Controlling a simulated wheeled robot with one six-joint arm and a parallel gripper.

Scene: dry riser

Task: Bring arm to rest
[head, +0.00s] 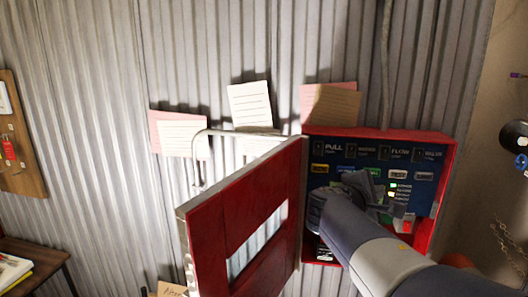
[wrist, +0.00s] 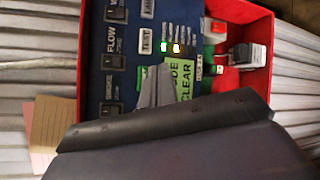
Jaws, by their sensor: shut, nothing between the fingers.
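My gripper (head: 388,197) is in front of the blue control panel (head: 398,153) inside the open red cabinet in the head view. My arm enters from the lower right and covers part of the panel. In the wrist view the grey fingers of my gripper (wrist: 157,88) are together and empty, over the panel beside a green label reading CLEAR. I cannot tell if the fingertips touch the panel. Black switches show on the panel, one marked FLOW (wrist: 113,53). A small light (wrist: 176,48) glows near the label.
The red cabinet door (head: 215,235) stands open to the left of my gripper, close to my arm. Paper notes (head: 250,104) hang on the corrugated wall. A wooden board (head: 20,135) with a red tag is at the far left, above a table edge (head: 35,252). A grey block (wrist: 250,55) sits at the cabinet's right.

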